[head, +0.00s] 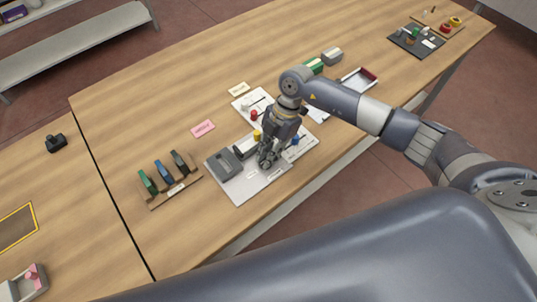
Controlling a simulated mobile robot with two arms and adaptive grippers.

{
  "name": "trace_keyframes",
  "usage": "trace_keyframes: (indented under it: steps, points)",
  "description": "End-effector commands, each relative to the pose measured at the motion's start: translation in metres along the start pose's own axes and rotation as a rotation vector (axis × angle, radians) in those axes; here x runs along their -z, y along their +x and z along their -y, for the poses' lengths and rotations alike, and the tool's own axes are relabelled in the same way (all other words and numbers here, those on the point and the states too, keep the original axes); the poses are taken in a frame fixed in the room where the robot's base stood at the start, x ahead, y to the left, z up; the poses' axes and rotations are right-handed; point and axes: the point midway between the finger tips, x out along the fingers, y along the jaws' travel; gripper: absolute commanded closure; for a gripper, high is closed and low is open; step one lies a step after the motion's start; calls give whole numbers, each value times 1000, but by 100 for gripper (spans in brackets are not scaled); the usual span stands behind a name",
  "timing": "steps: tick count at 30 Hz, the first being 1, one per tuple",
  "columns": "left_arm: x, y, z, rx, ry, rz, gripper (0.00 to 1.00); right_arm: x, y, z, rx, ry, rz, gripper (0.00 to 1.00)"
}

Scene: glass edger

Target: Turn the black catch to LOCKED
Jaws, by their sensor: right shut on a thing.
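My right gripper (267,163) points down over a light grey board (252,190) on the wooden table. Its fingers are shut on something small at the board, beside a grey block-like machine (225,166). The black catch is hidden or too small to make out under the fingers; its position and the LOCKED mark cannot be read. The gripper's place on the board fits the catch being between its fingers. My left gripper is not in view.
Yellow (257,135), red (254,115) and blue (295,141) knobs stand close around the gripper. A wooden rack (173,194) with green, blue and dark tools stands to the left. A white tray (358,80) lies behind my right forearm.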

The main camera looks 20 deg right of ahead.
Motion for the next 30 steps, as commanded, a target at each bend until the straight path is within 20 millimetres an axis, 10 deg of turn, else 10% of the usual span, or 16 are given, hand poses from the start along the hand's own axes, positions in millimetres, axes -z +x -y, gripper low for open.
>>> trace_keyframes:
  steps: [30]
  points:
    - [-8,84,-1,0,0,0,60,3,5,-10,354,-861,3,100]
